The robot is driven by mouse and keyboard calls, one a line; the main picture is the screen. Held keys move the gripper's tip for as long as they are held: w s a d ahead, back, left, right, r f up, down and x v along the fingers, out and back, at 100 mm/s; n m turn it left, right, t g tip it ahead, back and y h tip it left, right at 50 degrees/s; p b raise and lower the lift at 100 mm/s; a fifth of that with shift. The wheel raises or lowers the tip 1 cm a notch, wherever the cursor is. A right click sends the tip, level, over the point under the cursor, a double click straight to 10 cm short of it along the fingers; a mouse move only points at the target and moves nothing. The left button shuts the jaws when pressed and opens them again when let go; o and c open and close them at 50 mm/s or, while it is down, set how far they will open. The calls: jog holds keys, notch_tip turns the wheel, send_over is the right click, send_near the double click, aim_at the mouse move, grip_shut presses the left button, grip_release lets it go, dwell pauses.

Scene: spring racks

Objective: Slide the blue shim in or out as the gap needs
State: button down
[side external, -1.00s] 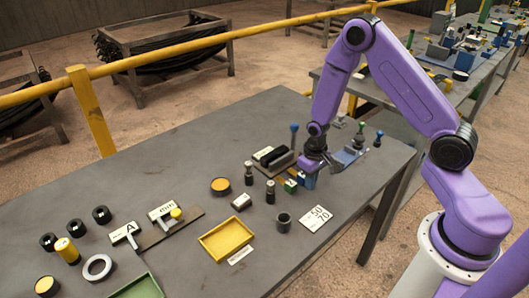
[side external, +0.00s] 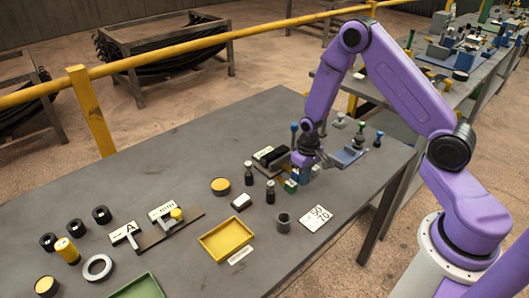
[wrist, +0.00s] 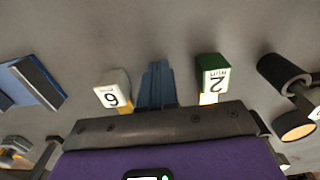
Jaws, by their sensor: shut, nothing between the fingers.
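My gripper (wrist: 156,85) shows in the wrist view as two blue-grey fingers, shut together with nothing between them. In the side view my gripper (side external: 303,175) is low over the right part of the bench, beside the small green block (side external: 290,186). I cannot pick out the blue shim for certain. My wrist and fingers may cover it.
A blue fixture (side external: 350,157) stands right of my gripper; a black-topped rack (side external: 271,156) stands to its left. A dark cup (side external: 283,222), a white number card (side external: 316,218) and a yellow tray (side external: 226,240) lie nearer the front. The bench's back left is clear.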

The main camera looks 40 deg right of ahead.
jog(key=shift+w, duration=0.75)
notch_tip(320, 180, up, 8)
dwell(0.9)
jog(key=s+a+r+n, duration=0.7)
jog(key=s+a+r, duration=0.4)
jog(key=s, duration=0.2)
jog(key=s+d+r+n, duration=0.1)
jog(key=s+r+n, duration=0.1)
jog(key=s, duration=0.6)
jog(key=s+r+n, duration=0.3)
jog(key=s, duration=0.5)
jog(key=shift+d+n, duration=0.3)
jog(key=shift+d, duration=0.05)
